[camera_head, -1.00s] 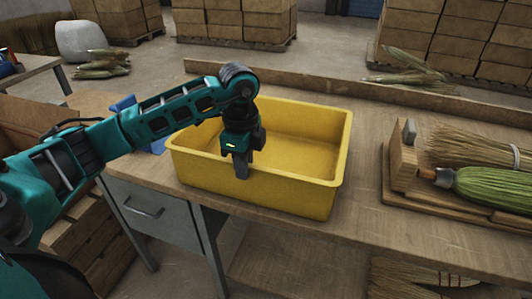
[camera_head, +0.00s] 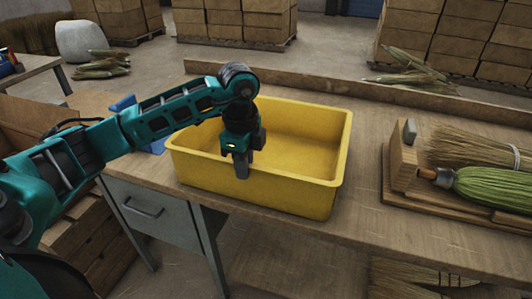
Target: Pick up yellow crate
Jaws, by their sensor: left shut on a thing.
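The yellow crate (camera_head: 300,190) stands upright on the wooden workbench, near its front edge, and looks empty. My left gripper (camera_head: 241,168) points down over the crate's front wall, left of the middle, and is shut on that wall. The arm hides part of the crate's left side and back rim. My right gripper is not in view.
A wooden fixture (camera_head: 404,158) with a green-bristled broom (camera_head: 490,188) lies on the bench to the right of the crate. A blue object (camera_head: 123,104) is behind my left arm. A low wooden ledge (camera_head: 330,84) runs along the back of the bench. A drawer (camera_head: 155,215) is below.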

